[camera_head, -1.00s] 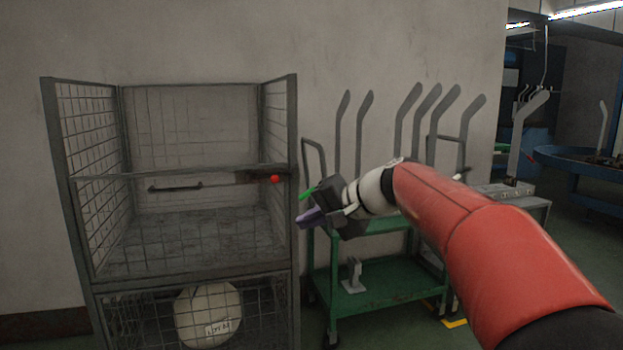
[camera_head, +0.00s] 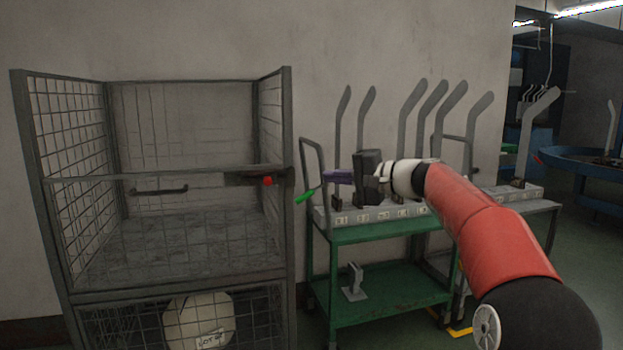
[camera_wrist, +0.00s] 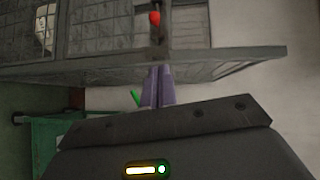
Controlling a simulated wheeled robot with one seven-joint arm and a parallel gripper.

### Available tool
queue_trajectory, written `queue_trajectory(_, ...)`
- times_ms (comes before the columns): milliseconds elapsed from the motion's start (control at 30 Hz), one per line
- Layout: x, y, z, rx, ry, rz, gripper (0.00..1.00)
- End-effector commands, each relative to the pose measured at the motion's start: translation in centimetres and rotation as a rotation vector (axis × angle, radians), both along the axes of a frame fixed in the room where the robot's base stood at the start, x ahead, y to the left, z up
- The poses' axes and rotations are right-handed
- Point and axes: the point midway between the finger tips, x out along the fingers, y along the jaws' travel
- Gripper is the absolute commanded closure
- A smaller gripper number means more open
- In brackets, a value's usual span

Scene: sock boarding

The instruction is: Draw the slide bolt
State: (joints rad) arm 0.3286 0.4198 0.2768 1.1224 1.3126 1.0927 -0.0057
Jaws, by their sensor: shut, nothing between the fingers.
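The slide bolt shows as a red knob (camera_head: 267,181) at the right end of a dark bolt plate on the front rail of the wire cage (camera_head: 288,225). In the wrist view the red knob (camera_wrist: 155,18) is near the top, ahead of the fingers and apart from them. Part of the bolt is too dark to make out.
A pale round bundle (camera_head: 198,322) lies in the lower cage. A green cart (camera_head: 385,236) with upright grey boards (camera_head: 407,120) stands right of the cage, close beneath my gripper.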

Motion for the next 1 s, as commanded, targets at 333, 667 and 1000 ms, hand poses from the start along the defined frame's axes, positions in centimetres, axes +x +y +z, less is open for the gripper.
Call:
queue_trajectory(333, 3.7, 6.1, -0.7, -0.001, 0.001, 0.005, 1.00)
queue_trajectory(667, 4.1, 10.6, -1.6, -0.002, 0.001, 0.002, 1.00)
queue_trajectory(1000, 3.9, 11.4, -1.6, -0.001, 0.000, 0.000, 1.00)
